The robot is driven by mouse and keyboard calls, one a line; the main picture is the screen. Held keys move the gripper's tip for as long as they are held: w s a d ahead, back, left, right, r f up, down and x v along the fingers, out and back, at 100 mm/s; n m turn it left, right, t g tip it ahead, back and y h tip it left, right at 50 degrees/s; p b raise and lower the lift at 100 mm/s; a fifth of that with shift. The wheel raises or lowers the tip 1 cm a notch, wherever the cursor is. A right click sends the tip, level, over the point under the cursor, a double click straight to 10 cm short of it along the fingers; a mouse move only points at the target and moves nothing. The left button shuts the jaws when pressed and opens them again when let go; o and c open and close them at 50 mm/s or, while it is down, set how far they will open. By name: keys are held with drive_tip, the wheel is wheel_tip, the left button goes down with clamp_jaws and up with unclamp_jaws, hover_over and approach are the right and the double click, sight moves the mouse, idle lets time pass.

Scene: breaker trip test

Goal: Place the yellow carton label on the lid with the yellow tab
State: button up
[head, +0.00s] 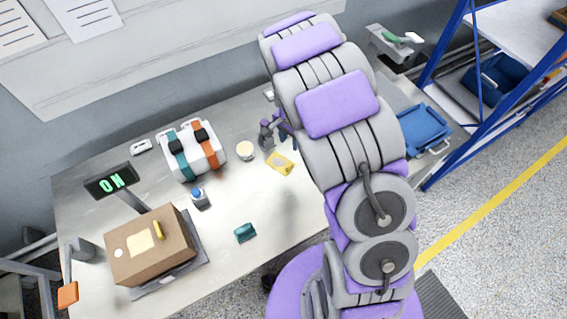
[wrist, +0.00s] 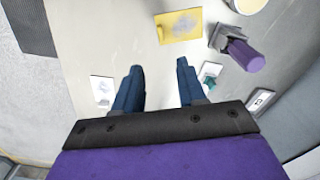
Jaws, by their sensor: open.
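The yellow carton label (head: 279,163) lies flat on the table just left of my arm in the head view. In the wrist view the yellow label (wrist: 180,25), with a grey patch on it, lies ahead of my fingertips and apart from them. My gripper (wrist: 158,68) is open, with nothing between its two dark blue fingers. In the head view my arm hides most of it. A brown carton (head: 172,255) stands at the table's front left. Its lid has a yellow tab (head: 158,230), a pale patch (head: 138,243) and a white round spot.
A grey and purple object (wrist: 235,45) stands right of the label in the wrist view. A cream disc (head: 245,150), a blue-topped bottle (head: 198,197), a teal object (head: 245,232) and a watch stand (head: 190,150) are on the table.

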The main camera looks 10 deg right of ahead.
drive_tip(key=b, duration=0.1)
hover_over(288, 166)
drive_tip(key=f, duration=1)
drive_tip(key=shift+a+f, duration=0.3)
drive_tip(key=shift+f, duration=0.1)
drive_tip(key=shift+d+f+b, duration=0.3)
drive_tip(key=shift+d+f, duration=0.15)
drive_tip(key=shift+f, duration=0.35)
wheel_tip(288, 166, down, 4)
drive_tip(key=shift+a+r+b, duration=0.1)
drive_tip(key=shift+r+b, duration=0.1)
drive_tip(key=shift+b, duration=0.15)
drive_tip(key=shift+a+f, duration=0.15)
drive_tip(key=shift+f, duration=0.1)
drive_tip(key=shift+c, duration=0.3)
drive_tip(key=shift+d, duration=0.2)
drive_tip(key=c, duration=0.3)
drive_tip(key=shift+r, duration=0.1)
clamp_jaws()
